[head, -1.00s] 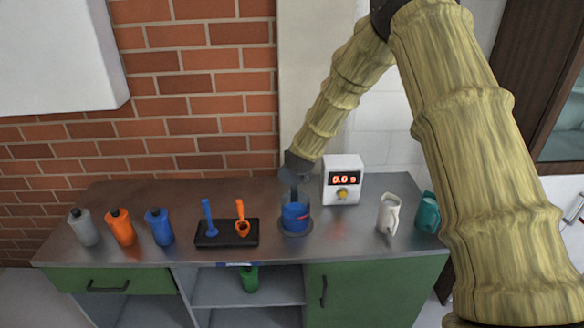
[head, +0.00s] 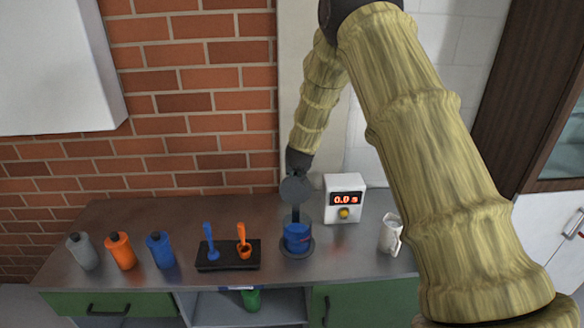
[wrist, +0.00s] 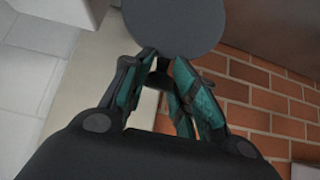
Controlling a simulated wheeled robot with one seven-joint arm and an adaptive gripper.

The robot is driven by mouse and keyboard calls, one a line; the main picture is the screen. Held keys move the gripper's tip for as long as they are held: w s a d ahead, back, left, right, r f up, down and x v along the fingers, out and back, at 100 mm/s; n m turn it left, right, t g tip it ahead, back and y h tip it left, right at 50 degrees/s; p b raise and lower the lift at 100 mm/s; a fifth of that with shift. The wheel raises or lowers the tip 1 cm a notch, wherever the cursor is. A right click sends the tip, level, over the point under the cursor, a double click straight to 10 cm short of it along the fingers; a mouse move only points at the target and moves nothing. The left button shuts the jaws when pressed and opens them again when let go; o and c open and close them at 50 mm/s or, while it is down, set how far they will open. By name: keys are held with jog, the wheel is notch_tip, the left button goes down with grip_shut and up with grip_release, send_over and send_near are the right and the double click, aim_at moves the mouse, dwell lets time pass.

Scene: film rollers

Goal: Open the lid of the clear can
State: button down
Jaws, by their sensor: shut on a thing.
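The clear can (head: 310,228) stands on the counter in the head view, with something blue (head: 297,238) inside it. Its round grey lid (head: 296,189) is raised above the can, tilted steeply up with its flat face towards the head camera. In the wrist view the lid (wrist: 175,22) is a dark grey disc at the top, at the fingertips. My gripper (head: 299,163) is just above the raised lid and shut on its edge. In the wrist view my gripper (wrist: 162,62) has teal fingers; the exact contact is partly hidden.
A white timer box (head: 344,200) reading 0.0 stands right of the can, and a white jug (head: 390,236) farther right. A black tray (head: 228,262) with blue and orange scoops lies left. Grey, orange and blue bottles (head: 119,250) stand at far left.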

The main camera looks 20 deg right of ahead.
jog(key=shift+s+f, duration=0.4)
jog(key=shift+f, duration=0.25)
jog(key=c, duration=1.2)
grip_release()
jog(key=shift+o, duration=0.3)
jog(key=shift+w, duration=0.25)
jog(key=shift+w+r, duration=0.1)
jog(key=shift+r, duration=0.15)
jog(key=v, duration=1.2)
jog(key=shift+f, duration=0.1)
